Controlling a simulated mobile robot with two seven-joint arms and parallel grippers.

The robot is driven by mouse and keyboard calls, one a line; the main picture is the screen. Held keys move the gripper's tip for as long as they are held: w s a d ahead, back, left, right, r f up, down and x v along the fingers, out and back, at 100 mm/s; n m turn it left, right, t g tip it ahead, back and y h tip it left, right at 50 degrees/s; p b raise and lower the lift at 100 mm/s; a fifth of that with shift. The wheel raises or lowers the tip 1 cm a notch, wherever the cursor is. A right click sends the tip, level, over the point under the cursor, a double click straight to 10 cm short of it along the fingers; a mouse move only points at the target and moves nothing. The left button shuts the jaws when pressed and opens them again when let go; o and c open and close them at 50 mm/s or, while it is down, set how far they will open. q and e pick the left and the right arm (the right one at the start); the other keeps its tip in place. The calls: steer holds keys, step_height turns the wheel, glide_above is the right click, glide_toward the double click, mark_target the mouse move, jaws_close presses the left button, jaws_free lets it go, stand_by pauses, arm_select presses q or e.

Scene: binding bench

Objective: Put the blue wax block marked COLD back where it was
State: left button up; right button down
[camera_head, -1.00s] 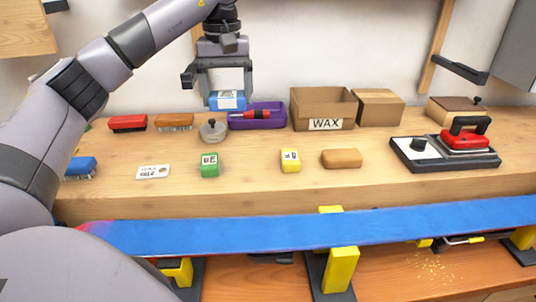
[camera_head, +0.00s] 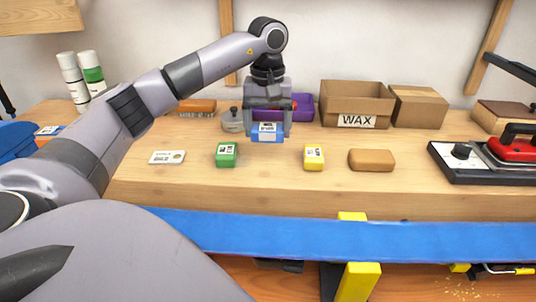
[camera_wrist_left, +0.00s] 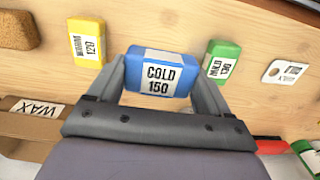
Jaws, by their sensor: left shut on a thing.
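The blue wax block (camera_head: 267,132) carries a white label that reads COLD 150 in the left wrist view (camera_wrist_left: 160,74). My left gripper (camera_head: 267,124) is shut on it, one finger on each side, between the green and yellow blocks and a little behind their line. Whether the block touches the bench top is hard to tell. The green block (camera_head: 226,154), marked MILD in the wrist view, stands to its left. The yellow block (camera_head: 313,157), marked WARM 120 in the wrist view, stands to its right. My right gripper is out of view.
A tan block (camera_head: 371,160) lies right of the yellow one, and a white tag (camera_head: 167,157) left of the green one. Bare wood lies between green and yellow.

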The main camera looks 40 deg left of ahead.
mark_target(268, 163)
arm_select(q)
steer(key=shift+f, duration=3.5)
steer(key=shift+f, duration=0.1)
steer(key=o, duration=0.8)
steer(key=shift+o, duration=0.2)
step_height(268, 163, up, 12)
steer(key=shift+r, duration=0.15)
